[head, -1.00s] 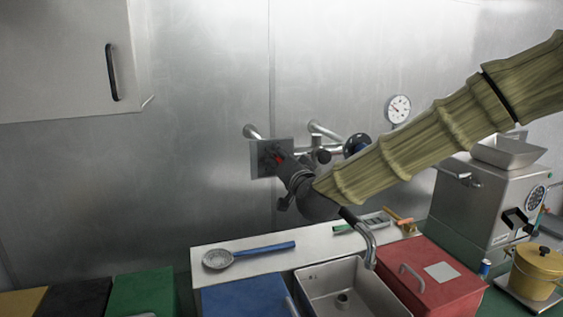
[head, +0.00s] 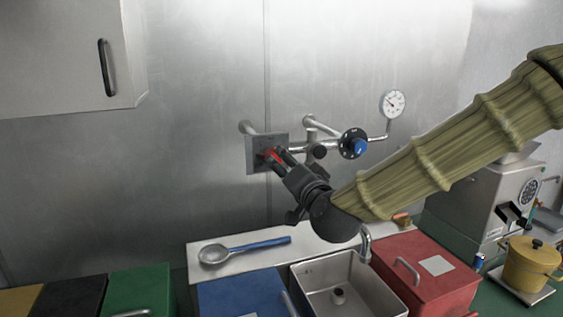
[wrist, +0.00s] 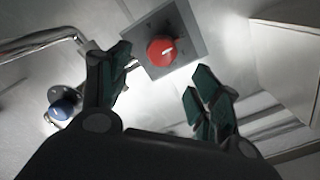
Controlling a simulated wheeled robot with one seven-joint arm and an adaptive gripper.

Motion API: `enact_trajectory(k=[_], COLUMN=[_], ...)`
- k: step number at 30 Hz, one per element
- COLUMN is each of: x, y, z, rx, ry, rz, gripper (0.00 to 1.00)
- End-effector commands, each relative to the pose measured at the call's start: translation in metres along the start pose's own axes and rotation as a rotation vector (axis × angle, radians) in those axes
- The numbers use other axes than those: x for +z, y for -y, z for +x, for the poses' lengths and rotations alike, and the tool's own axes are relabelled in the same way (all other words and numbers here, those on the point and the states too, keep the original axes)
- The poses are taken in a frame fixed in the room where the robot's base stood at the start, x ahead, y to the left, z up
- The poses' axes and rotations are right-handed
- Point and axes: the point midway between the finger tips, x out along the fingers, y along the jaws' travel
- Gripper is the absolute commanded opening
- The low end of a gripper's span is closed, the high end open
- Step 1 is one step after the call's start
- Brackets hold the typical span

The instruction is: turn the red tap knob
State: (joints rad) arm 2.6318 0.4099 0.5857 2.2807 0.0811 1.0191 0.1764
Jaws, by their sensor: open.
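The red tap knob (wrist: 162,50) sits on a square grey plate (wrist: 190,22) on the wall. In the wrist view it is round with a pale mark and lies ahead of my fingertips, between their lines. In the head view the red knob (head: 271,154) is partly hidden by my gripper (head: 276,158), whose fingers reach up to the plate (head: 252,155). My gripper (wrist: 158,80) is open and empty in the wrist view, one finger on each side. I cannot tell whether a finger touches the knob.
A blue knob (head: 359,146) sits on the wall pipes to the right, near a pressure gauge (head: 393,103). Below are a metal sink (head: 376,293), a faucet (head: 366,242), a blue-handled strainer (head: 214,254) and a red box (head: 455,285). A cabinet (head: 50,60) hangs upper left.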

Motion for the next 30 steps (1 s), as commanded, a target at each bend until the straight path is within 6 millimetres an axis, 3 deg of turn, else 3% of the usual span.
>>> enact_trajectory(k=[3, 9, 21, 30], x=[0.000, 0.000, -0.001, -0.031], y=[0.000, 0.000, 0.000, 0.033], z=[-0.018, -0.033, -0.035, -0.035], rx=[0.000, 0.000, 0.000, 0.000], ry=[0.002, 0.000, 0.001, 0.001], rz=[-0.001, 0.000, 0.000, 0.000], gripper=[0.63, 0.63, 0.63, 0.63])
